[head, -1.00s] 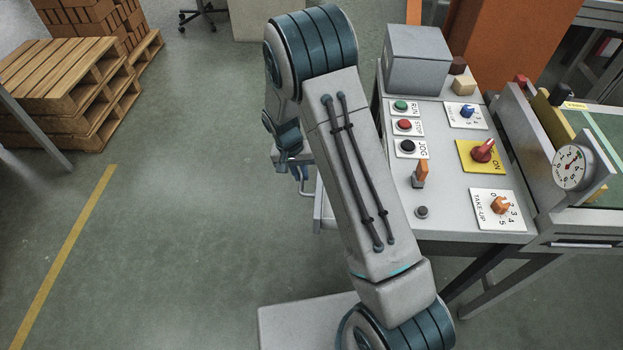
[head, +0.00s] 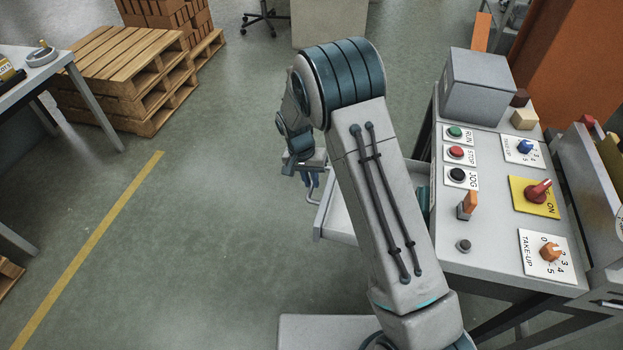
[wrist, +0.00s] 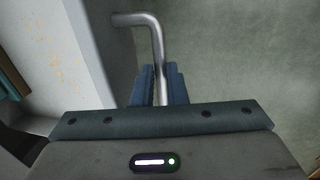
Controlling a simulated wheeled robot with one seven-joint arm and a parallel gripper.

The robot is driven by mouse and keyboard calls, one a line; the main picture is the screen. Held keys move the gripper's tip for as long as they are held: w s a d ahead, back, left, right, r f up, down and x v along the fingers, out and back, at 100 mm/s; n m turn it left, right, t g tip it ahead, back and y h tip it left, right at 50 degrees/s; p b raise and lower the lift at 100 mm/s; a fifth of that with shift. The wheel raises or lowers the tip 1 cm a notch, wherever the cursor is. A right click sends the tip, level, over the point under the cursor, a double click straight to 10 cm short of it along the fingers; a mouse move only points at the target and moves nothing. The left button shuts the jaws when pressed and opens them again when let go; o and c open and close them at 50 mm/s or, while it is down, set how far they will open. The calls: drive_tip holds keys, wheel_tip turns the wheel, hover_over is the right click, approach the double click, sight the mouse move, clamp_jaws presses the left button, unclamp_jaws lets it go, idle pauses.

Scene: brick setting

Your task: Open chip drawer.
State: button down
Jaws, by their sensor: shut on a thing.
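The chip drawer (head: 338,218) is a pale metal drawer on the left side of the control console. It stands out from the console, partly hidden behind my arm. In the wrist view its pale front wall (wrist: 88,40) shows, with small tan specks on the surface to its left. Its bent metal handle (wrist: 156,42) runs between my gripper's fingers. My gripper (wrist: 160,88) is shut on this handle. In the head view my gripper (head: 309,176) is at the drawer's outer face, left of my arm.
The console panel (head: 490,225) carries buttons and knobs, right of my arm. A grey box (head: 487,88) stands at its back. Pallets with bricks (head: 130,75) and a table (head: 40,85) are at the left. The floor (head: 200,240) between is clear.

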drive_tip(key=c, duration=1.5)
unclamp_jaws()
drive_tip(key=shift+o, duration=0.2)
drive_tip(key=shift+r, duration=0.1)
wheel_tip(320, 180, up, 13)
drive_tip(key=a, duration=0.2)
drive_tip(key=shift+w+a+r, duration=0.2)
drive_tip(key=shift+w+a, duration=0.1)
